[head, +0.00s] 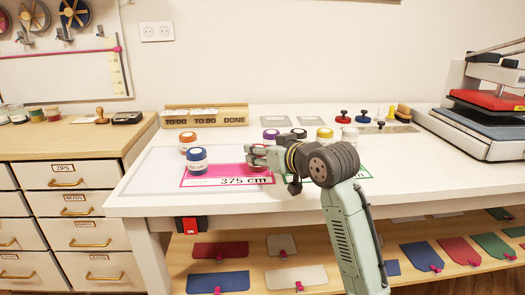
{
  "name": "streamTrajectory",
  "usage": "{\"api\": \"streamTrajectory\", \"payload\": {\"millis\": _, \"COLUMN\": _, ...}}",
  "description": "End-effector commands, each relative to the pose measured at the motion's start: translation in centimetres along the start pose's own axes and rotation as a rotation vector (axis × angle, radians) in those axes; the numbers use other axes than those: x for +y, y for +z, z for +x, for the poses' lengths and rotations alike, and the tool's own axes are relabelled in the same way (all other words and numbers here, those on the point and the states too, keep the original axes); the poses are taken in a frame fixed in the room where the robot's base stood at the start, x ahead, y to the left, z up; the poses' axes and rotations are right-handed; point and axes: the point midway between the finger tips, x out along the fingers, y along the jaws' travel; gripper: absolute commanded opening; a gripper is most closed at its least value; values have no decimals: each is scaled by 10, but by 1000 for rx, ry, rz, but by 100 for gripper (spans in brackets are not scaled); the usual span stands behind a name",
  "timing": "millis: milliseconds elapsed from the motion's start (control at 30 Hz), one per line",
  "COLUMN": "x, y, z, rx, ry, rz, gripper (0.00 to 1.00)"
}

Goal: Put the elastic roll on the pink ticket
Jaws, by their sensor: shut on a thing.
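The pink ticket (228,181), marked "375 cm", lies flat on the white table. My gripper (257,156) is over the ticket's right part, shut on a small roll (259,167) with a reddish edge. The fingers hide most of this roll, and I cannot tell whether it touches the ticket. I cannot read a label on it to confirm that it is the elastic roll. A blue-topped roll (197,161) stands upright at the ticket's left end.
An orange-topped roll (188,141) stands behind the blue one. Purple (270,134), yellow (324,134) and white (350,135) rolls stand farther back. A green-edged ticket (366,171) lies right, partly behind my arm. A heat press (485,110) stands far right. The table's front left is clear.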

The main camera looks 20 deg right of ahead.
Motion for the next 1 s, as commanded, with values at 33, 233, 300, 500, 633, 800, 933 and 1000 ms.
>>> {"api": "streamTrajectory", "payload": {"millis": 33, "x": 0, "y": 0, "z": 0, "rx": 0, "ry": 0, "rz": 0, "gripper": 16}}
{"api": "streamTrajectory", "payload": {"millis": 233, "x": 0, "y": 5, "z": 2, "rx": 1, "ry": -1, "rz": 1, "gripper": 16}}
{"api": "streamTrajectory", "payload": {"millis": 300, "x": 0, "y": 3, "z": 1, "rx": 0, "ry": 0, "rz": 0, "gripper": 46}}
{"api": "streamTrajectory", "payload": {"millis": 500, "x": 0, "y": 3, "z": 1, "rx": 0, "ry": 0, "rz": 0, "gripper": 59}}
{"api": "streamTrajectory", "payload": {"millis": 633, "x": 0, "y": 3, "z": 1, "rx": 0, "ry": 0, "rz": 0, "gripper": 61}}
{"api": "streamTrajectory", "payload": {"millis": 800, "x": 0, "y": 3, "z": 1, "rx": 0, "ry": 0, "rz": 0, "gripper": 61}}
{"api": "streamTrajectory", "payload": {"millis": 933, "x": 0, "y": -1, "z": -3, "rx": 1, "ry": 1, "rz": -1, "gripper": 61}}
{"api": "streamTrajectory", "payload": {"millis": 1000, "x": 0, "y": 0, "z": -12, "rx": 2, "ry": 2, "rz": -1, "gripper": 61}}
